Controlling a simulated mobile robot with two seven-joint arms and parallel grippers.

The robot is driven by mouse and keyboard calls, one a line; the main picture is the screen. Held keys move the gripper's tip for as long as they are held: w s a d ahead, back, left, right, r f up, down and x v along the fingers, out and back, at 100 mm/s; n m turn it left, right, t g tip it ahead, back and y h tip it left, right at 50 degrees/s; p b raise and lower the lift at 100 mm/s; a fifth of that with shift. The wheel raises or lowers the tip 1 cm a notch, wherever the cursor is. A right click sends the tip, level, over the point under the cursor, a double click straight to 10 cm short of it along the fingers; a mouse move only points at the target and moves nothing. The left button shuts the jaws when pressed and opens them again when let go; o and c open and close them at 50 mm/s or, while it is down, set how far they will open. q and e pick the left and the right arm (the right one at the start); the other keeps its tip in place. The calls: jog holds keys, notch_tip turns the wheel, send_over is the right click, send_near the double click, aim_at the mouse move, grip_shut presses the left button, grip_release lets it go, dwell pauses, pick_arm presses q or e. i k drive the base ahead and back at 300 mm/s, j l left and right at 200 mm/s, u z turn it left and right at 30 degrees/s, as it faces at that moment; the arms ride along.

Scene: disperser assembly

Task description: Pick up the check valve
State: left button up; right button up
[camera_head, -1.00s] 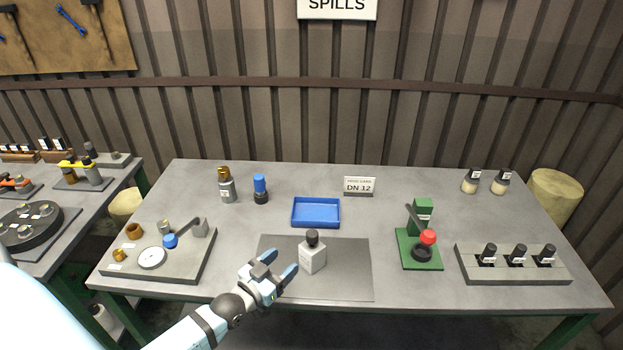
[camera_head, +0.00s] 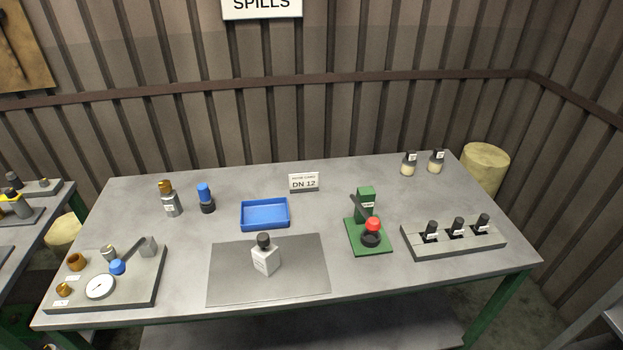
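No part is plainly marked as the check valve at this size, and I cannot tell which one it is. A grey fixture plate (camera_head: 140,290) at the left front bears small brass parts (camera_head: 76,262), a small grey-and-tan part (camera_head: 109,252), a white dial (camera_head: 100,287) and a lever with a blue knob (camera_head: 117,267). A white square bottle with a dark cap (camera_head: 265,257) stands upright on the grey mat (camera_head: 310,280). Neither of my grippers shows in the head view.
Behind stand a brass-topped grey bottle (camera_head: 170,199), a blue-and-black cylinder (camera_head: 206,198), a blue tray (camera_head: 265,226) and a DN 12 card (camera_head: 304,182). A green press (camera_head: 368,238), a rack of dark-capped vials (camera_head: 455,243) and two small jars (camera_head: 422,163) stand right.

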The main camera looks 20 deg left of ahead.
aim_at(266, 262)
jog(key=u, duration=1)
